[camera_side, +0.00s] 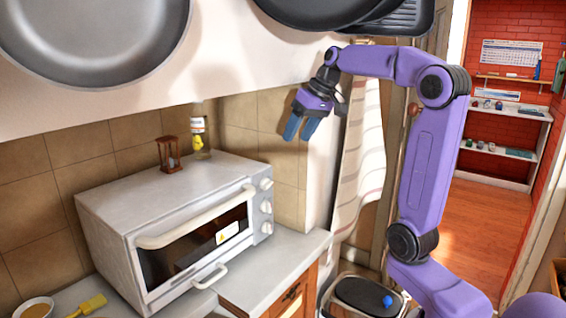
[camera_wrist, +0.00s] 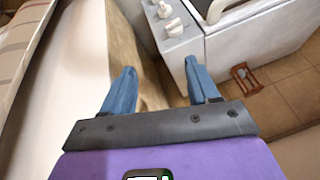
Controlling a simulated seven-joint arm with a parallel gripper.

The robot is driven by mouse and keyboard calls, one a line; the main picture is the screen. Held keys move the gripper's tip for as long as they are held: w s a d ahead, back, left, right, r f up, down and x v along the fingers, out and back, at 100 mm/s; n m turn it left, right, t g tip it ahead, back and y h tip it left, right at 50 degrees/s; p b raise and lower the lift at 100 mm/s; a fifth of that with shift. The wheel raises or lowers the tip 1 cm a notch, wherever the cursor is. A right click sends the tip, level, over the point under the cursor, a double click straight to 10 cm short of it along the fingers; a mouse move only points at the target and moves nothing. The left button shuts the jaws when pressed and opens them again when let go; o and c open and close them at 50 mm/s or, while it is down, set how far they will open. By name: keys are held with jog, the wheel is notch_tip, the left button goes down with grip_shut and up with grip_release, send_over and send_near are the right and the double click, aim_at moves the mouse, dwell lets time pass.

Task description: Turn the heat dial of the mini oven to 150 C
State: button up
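The white mini oven (camera_side: 180,215) stands on the counter in the side view, with its glass door shut. Its control panel on the right end carries several white knobs (camera_side: 266,206); their markings are too small to read, so I cannot tell which is the heat dial or its setting. In the wrist view the oven (camera_wrist: 250,40) is at the top, with knobs (camera_wrist: 173,26) near the top middle. My gripper (camera_side: 297,130) is above and to the right of the oven, apart from it, fingers pointing down. In the wrist view my gripper (camera_wrist: 163,85) is open and empty.
An hourglass (camera_side: 168,153) and a bottle (camera_side: 200,135) are at the oven's back. Large pans (camera_side: 90,40) hang above. A striped cloth (camera_side: 360,160) hangs right of my gripper. A bowl (camera_side: 35,308) and yellow brush (camera_side: 88,306) lie front left. A bin (camera_side: 365,295) stands below.

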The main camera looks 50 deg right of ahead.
jog(key=s+a+f+n+t+h, duration=0.1)
jog(key=s+a+n+t+h, duration=0.2)
jog(key=s+a, duration=0.35)
jog(key=t, duration=0.1)
send_near(270, 185)
jog(key=shift+y, duration=0.3)
jog(key=x, duration=0.8)
jog(key=shift+w+d+f, duration=0.15)
jog(key=shift+d+f, duration=0.05)
jog(key=shift+d, duration=0.15)
jog(key=c, duration=1)
